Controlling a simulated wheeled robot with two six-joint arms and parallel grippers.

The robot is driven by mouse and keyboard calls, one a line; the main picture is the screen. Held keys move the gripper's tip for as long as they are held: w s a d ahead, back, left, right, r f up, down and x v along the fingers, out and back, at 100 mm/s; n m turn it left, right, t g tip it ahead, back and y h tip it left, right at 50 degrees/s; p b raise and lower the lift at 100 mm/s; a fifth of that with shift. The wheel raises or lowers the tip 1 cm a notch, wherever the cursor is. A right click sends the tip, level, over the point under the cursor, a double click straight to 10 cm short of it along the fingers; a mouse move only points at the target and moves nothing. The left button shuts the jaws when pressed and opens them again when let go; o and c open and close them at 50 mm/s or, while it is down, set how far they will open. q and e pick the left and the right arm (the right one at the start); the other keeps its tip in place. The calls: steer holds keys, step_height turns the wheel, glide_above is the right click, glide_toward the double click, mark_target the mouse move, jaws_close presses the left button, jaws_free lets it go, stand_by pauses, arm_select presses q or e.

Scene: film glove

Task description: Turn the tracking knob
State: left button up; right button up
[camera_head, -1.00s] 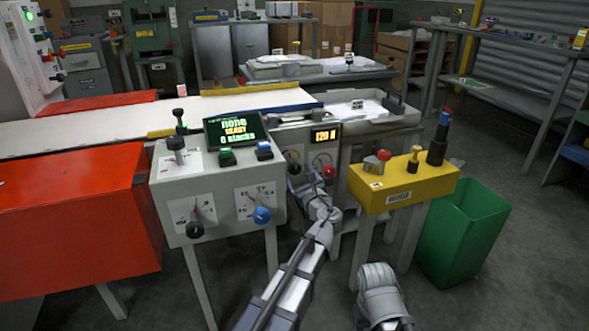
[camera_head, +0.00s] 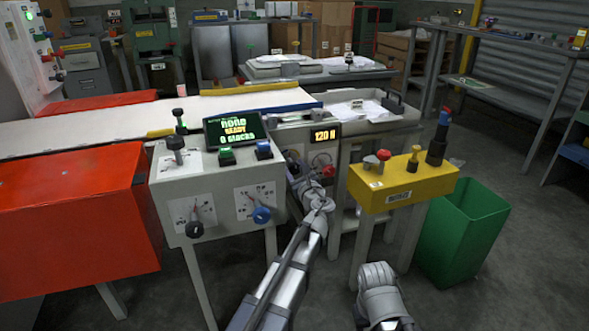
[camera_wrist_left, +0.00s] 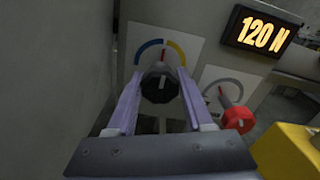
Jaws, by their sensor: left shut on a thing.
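A black knob (camera_wrist_left: 160,84) sits in front of a white dial plate (camera_wrist_left: 190,50) with a blue and yellow arc and a red pointer, on the front of a grey machine. I cannot read a label that names it as the tracking knob. My left gripper (camera_wrist_left: 160,78) is shut on this black knob, one finger on each side. In the head view the left gripper (camera_head: 296,170) reaches the machine front between the grey control box and the yellow box, and its own wrist hides the knob.
A red knob (camera_wrist_left: 236,120) on a grey-arc dial is close on the right, under the lit "120 N" display (camera_head: 325,134). The grey control box (camera_head: 215,185) stands close on the left. The yellow box (camera_head: 405,192) and green bin (camera_head: 465,230) are on the right.

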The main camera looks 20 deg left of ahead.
arm_select(q)
jaws_close()
steer(key=shift+n, duration=2)
steer(key=o, duration=0.6)
jaws_free()
steer(key=shift+o, duration=0.2)
steer(key=v, duration=0.7)
steer(key=shift+s+d, duration=0.2)
steer(key=shift+s, duration=0.15)
